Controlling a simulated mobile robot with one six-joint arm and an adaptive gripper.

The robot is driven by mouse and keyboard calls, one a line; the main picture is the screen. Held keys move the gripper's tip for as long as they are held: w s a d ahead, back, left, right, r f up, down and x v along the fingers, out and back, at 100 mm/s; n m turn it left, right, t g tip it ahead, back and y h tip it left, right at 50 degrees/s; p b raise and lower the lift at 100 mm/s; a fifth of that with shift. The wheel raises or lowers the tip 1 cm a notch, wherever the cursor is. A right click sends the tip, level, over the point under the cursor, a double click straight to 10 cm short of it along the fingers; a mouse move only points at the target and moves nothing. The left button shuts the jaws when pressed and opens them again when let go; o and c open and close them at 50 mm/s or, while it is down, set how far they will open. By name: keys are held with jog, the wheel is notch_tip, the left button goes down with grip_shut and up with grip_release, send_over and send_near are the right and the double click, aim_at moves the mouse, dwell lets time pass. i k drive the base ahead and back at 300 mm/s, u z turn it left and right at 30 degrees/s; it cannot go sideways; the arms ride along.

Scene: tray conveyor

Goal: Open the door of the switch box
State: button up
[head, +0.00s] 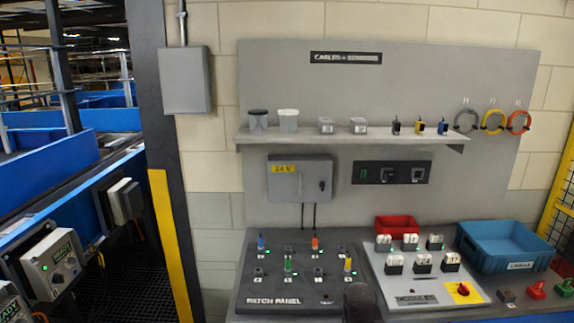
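The switch box is most likely the grey wall box (287,181) with a yellow "24 V" label, below the shelf on the grey back panel. Its door looks shut, with a small dark handle or lock (321,185) on its right side. Two dark cables run down from its underside. A dark rounded shape at the bottom edge, in front of the patch panel, appears to be the end of my arm, my gripper (361,303). It is well below the box and apart from it. Its fingers cannot be made out.
A shelf (350,136) with cups and small parts is above the box. A dark switch plate (391,172) is to its right. Below are the patch panel (262,301), a module board (398,299), a red bin (397,222) and a blue bin (507,262). Another grey box (186,80) hangs upper left.

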aim_at(289, 181)
jog(key=k, duration=1.35)
jog(key=u, duration=0.4)
jog(key=i, duration=1.9)
jog(key=z, duration=0.4)
